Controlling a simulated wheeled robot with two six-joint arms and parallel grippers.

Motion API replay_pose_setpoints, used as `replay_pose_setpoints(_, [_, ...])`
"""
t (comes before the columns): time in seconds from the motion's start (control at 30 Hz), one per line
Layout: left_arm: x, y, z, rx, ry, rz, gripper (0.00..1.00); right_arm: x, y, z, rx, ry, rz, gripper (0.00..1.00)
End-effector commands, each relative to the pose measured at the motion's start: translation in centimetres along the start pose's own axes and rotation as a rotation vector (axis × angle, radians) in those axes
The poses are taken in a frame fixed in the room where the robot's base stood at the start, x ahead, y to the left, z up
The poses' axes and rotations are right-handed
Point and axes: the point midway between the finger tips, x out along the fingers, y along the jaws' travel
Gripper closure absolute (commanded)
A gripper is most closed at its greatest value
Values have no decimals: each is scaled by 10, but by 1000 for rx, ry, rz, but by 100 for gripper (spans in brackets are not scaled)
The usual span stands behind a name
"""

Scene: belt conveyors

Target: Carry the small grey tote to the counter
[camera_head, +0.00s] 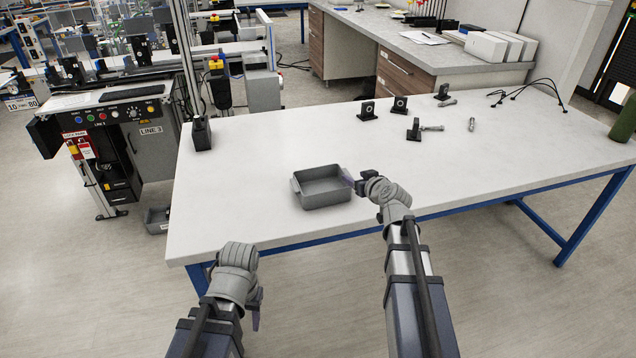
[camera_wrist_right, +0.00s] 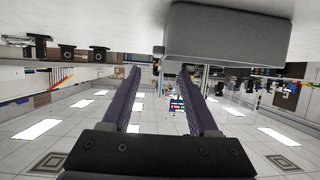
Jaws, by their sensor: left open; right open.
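The small grey tote (camera_head: 322,199) stands upright and empty on the white table, near its front edge. It also shows in the right wrist view (camera_wrist_right: 228,38), which looks upside down, at the top right. My right gripper (camera_head: 352,181) is at the tote's right end, jaws open; in the wrist view its two fingers (camera_wrist_right: 160,72) are apart with nothing clearly between them. I cannot tell whether a finger touches the rim. My left gripper (camera_head: 257,308) is open and empty, low in front of the table. The grey-topped counter (camera_head: 440,52) with wooden drawers stands behind the table.
The white table (camera_head: 260,150) has a clear middle. Several small black fixtures (camera_head: 400,104) and metal parts (camera_head: 471,124) lie toward its back. A black holder (camera_head: 201,134) stands at its left edge. White boxes (camera_head: 486,46) occupy the counter's right end. Another grey bin (camera_head: 157,220) is on the floor.

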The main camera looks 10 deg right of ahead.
Motion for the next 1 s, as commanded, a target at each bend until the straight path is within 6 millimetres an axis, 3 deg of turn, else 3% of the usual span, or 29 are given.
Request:
replay_pose_setpoints(0.17, [1,0,0,0,0,0,50,2,1,0,0,1,1,40])
replay_pose_setpoints(0.4, [12,1,0,0,0,0,50,26,1,2,-1,0,1,40])
replay_pose_setpoints(0.63, [15,2,-1,0,0,0,50,32,1,3,0,0,1,40])
replay_pose_setpoints(1.0, [38,4,-2,1,0,0,50,78,3,9,-1,0,0,40])
